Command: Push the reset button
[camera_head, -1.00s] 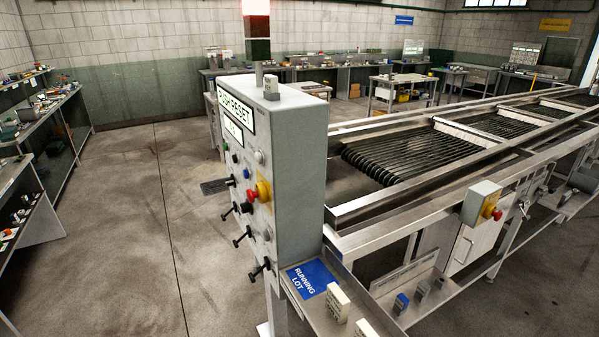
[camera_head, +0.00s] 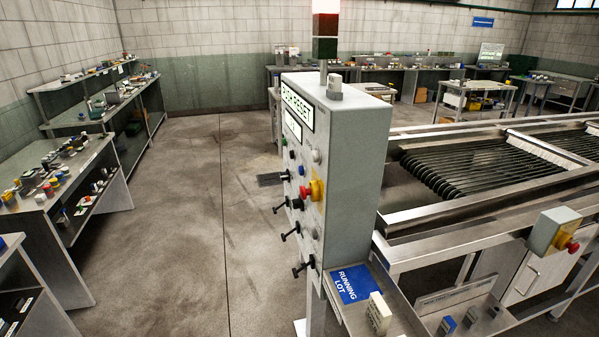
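A grey control panel box (camera_head: 345,165) stands in the middle, its front face seen at a steep slant. A display (camera_head: 297,107) at its top shows text with the word RESET. A second, smaller display (camera_head: 292,125) sits below it. The face carries a blue button (camera_head: 300,169), a pale round knob or button (camera_head: 316,155), a red emergency button on a yellow base (camera_head: 314,190) and several black knobs and levers (camera_head: 297,204). I cannot tell which control is the reset button; no label is readable. My gripper is not in view.
Open floor (camera_head: 190,210) lies left of the panel. Shelves and benches with small parts (camera_head: 60,185) line the left. The roller sizer (camera_head: 480,165) stands right, with a red-buttoned box (camera_head: 555,232). A tray with a blue RUNNING LOT card (camera_head: 354,283) juts below the panel.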

